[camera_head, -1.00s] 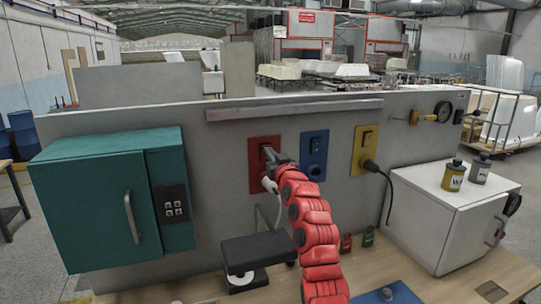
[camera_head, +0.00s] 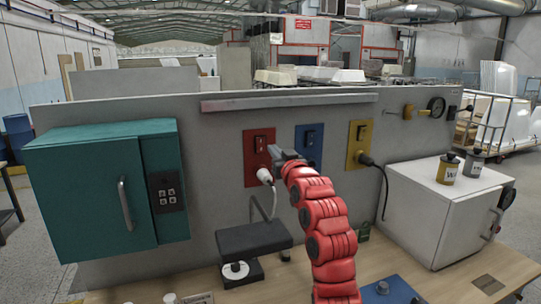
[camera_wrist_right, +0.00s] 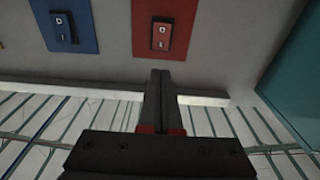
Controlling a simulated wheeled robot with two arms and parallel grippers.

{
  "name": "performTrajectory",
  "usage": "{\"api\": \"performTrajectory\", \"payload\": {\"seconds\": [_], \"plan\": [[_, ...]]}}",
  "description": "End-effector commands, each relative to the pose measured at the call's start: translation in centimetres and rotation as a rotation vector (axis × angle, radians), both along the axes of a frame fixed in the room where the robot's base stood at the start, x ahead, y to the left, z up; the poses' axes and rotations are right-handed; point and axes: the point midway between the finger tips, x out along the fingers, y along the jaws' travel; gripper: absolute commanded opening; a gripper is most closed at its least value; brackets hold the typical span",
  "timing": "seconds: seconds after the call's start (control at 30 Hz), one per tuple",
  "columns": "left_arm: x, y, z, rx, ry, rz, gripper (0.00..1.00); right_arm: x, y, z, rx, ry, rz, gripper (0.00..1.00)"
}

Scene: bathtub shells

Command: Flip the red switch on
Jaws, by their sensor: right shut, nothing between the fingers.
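The red switch (camera_head: 260,143) sits on the upper part of a red plate (camera_head: 251,172) on the grey wall panel. A white plug (camera_head: 265,176) with a cable is in the lower part. The switch (camera_wrist_right: 162,35) also shows in the right wrist view, with marks on its rocker; I cannot tell which side is pressed. My right gripper (camera_head: 275,152) is shut and empty, just right of the switch and apart from it in the picture. Its closed fingertips (camera_wrist_right: 161,73) point toward the red plate in the wrist view. My left gripper is not in view.
A blue plate (camera_head: 309,143) and a yellow plate (camera_head: 360,140) with a black plug are to the right. A teal cabinet (camera_head: 80,195) is left, a white cabinet (camera_head: 445,215) right with two bottles. A black stand (camera_head: 253,237) is below the red plate.

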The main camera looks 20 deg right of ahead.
Motion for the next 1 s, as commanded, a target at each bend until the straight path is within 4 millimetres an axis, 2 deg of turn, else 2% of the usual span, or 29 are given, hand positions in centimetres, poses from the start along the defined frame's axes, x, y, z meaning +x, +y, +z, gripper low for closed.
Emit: {"api": "performTrajectory", "payload": {"seconds": [0.03, 0.2, 0.33, 1.0], "plan": [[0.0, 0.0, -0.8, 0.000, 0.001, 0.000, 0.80, -1.0, -0.2, 0.0, -0.003, -0.007, -0.002, 0.00], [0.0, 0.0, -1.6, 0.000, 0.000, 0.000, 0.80, -3.3, -0.2, 0.3, -0.002, -0.004, -0.002, 0.00], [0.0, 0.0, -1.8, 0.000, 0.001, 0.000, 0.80, -4.2, -0.2, 0.5, -0.001, -0.001, -0.001, 0.00], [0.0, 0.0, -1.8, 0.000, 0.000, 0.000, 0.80, -4.5, -0.2, 0.7, 0.000, 0.000, -0.001, 0.00]]}}
